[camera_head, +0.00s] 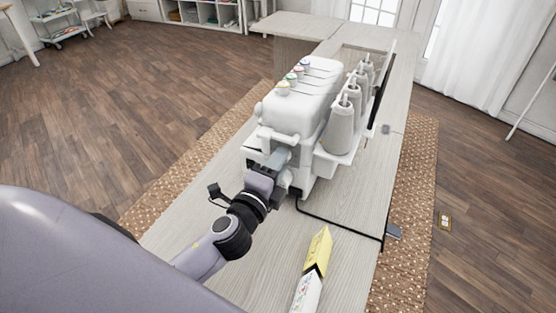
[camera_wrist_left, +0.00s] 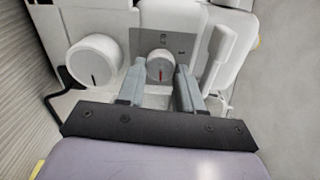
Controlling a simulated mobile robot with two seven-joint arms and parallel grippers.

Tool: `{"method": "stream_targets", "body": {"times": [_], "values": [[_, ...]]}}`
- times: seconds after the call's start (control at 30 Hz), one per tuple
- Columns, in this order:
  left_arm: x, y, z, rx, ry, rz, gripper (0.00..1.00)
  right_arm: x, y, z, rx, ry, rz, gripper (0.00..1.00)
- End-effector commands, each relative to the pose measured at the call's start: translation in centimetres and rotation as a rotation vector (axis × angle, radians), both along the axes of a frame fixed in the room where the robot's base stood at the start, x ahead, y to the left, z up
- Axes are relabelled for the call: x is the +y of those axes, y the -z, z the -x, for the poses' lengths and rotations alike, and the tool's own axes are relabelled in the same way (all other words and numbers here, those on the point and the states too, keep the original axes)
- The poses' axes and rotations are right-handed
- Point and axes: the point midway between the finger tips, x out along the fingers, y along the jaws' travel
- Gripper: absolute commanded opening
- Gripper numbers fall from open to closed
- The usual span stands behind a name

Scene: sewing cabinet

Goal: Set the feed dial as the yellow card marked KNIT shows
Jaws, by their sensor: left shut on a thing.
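The white sewing machine (camera_head: 300,105) stands on the pale table. My left gripper (camera_head: 279,157) reaches its near end. In the left wrist view, my two grey fingers are shut on the small round feed dial (camera_wrist_left: 158,66), one on each side. The dial has a red mark that points down, slightly right, in that view. It sits on a grey plate; any markings there are too small to read. The dial is hidden in the head view. My right gripper is not in view.
A larger white knob (camera_wrist_left: 94,62) with a black line sits left of the dial. A white lever-like part (camera_wrist_left: 229,58) is close on the right. Thread cones (camera_head: 341,128) stand along the machine's right side. A black cable (camera_head: 340,224) crosses the table.

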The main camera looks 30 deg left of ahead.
Motion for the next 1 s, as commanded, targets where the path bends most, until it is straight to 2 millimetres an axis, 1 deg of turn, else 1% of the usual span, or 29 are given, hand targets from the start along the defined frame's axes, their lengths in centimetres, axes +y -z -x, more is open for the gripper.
{"method": "stream_targets", "body": {"times": [0.1, 0.3, 0.8, 0.83, 0.9, 1.0], "values": [[-0.06, -0.07, 0.00, 0.003, 0.002, -0.054, 0.05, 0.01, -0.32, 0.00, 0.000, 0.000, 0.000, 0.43], [-0.07, 0.01, 0.00, 0.006, 0.002, -0.104, 0.05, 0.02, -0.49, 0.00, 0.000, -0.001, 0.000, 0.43], [-0.07, 0.06, 0.01, 0.006, 0.002, -0.123, 0.05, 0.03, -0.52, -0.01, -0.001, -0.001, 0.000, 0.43], [-0.06, 0.06, 0.01, 0.006, 0.002, -0.123, 0.42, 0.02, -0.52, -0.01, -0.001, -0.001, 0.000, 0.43], [-0.06, 0.06, 0.00, 0.006, 0.002, -0.122, 0.61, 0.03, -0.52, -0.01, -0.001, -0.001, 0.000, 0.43], [-0.04, 0.05, 0.00, 0.007, 0.001, -0.122, 0.61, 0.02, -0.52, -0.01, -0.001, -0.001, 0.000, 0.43]]}}
